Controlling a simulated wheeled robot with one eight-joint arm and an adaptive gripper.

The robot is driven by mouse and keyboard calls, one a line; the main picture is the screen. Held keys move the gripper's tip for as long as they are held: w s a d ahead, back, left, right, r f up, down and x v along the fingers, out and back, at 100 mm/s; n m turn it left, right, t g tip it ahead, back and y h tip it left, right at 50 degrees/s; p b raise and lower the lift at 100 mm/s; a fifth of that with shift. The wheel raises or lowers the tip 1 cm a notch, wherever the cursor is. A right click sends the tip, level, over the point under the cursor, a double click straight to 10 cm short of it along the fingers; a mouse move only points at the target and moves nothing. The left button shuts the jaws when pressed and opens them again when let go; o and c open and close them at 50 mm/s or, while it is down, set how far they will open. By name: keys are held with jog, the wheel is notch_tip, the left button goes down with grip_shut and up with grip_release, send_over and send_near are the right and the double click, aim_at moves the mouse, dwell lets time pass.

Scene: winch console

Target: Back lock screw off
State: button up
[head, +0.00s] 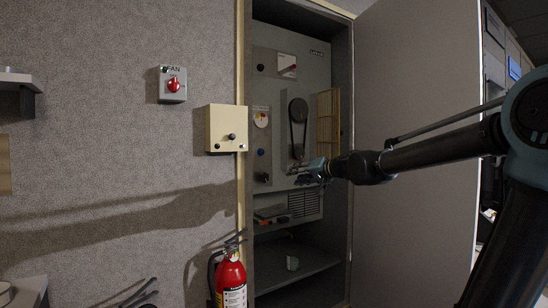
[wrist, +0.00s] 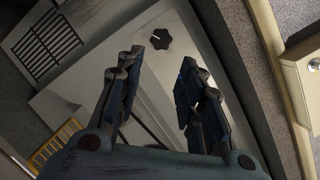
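A black lobed knob (wrist: 160,38), which looks like the lock screw, sits on the pale panel in the wrist view. It appears as a dark knob (head: 263,177) at the panel's lower left in the head view. My gripper (head: 298,174) is in front of the panel, to the right of this knob. In the wrist view my gripper (wrist: 160,66) has its two fingers spread, with nothing between them. The knob shows just beyond the fingertips, apart from them. I cannot tell how far the screw is turned in.
A cream box (head: 226,128) with a dark knob juts from the wall left of the cabinet. The grey cabinet door (head: 417,90) stands open on the right. A black crank arm (head: 298,125) and yellow rack (head: 327,115) are above my gripper. A fire extinguisher (head: 231,280) stands below.

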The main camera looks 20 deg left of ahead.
aim_at(263, 152)
jog(key=shift+w+a+r+m+t+y, duration=0.15)
jog(key=shift+w+a+r+m+t, duration=0.45)
jog(key=shift+w+a+r, duration=1.35)
jog(key=shift+w+a+r+m+t+y, duration=0.2)
jog(key=shift+w+a+r+m+t, duration=0.35)
jog(key=shift+w+a, duration=2.55)
jog(key=shift+w+a+r+m+t+y, duration=0.25)
jog(key=shift+w+a+r+m, duration=0.9)
jog(key=shift+a, duration=2.45)
jog(key=shift+w+r+n, duration=0.25)
jog(key=shift+n, duration=0.05)
grip_shut()
